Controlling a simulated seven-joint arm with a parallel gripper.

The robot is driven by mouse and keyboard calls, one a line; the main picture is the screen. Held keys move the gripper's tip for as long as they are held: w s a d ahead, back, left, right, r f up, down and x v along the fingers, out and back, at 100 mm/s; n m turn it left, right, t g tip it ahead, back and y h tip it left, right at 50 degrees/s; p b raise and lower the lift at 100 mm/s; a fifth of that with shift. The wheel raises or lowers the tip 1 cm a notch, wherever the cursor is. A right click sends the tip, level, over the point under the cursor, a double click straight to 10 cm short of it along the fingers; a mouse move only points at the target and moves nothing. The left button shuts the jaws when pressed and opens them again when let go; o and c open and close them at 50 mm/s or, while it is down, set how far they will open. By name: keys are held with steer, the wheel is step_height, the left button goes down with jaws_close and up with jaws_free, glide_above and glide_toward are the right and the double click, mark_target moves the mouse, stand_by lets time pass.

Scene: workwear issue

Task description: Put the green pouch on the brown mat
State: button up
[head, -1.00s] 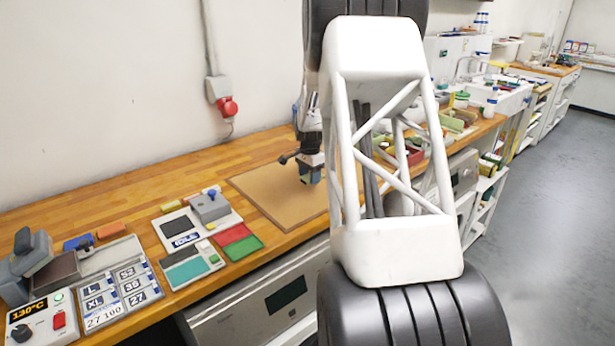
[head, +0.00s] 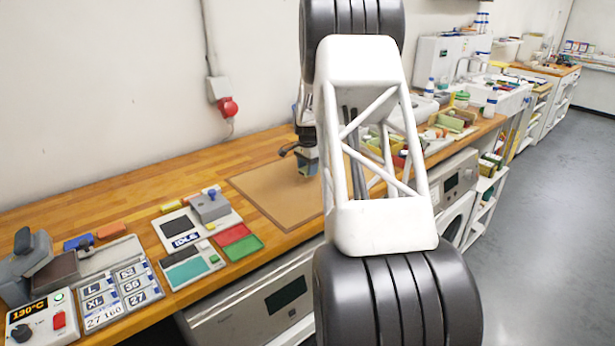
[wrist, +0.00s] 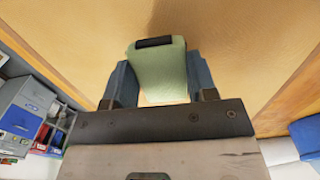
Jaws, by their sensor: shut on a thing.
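The green pouch (wrist: 162,76) is pale green with a dark strip at its far end. In the wrist view my gripper (wrist: 159,66) has its two blue-grey fingers closed on the pouch's sides. The brown mat (head: 268,197) lies flat on the wooden bench in the head view, and it fills the middle of the wrist view (wrist: 238,45). In the head view my gripper (head: 306,170) is over the mat's back right part. The pouch is not clearly visible there. I cannot tell whether the pouch touches the mat.
Left of the mat are a red tray (head: 231,234), a green tray (head: 245,247) and a device with a teal panel (head: 188,271). Several bins and small items crowd the bench to the right, partly behind my arm. The mat's front left is clear.

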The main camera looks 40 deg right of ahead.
mark_target(307, 182)
steer(key=shift+f, duration=1.75)
steer(key=shift+f, duration=0.15)
steer(key=o, duration=0.9)
step_height(307, 182, up, 12)
steer(key=shift+r, duration=0.15)
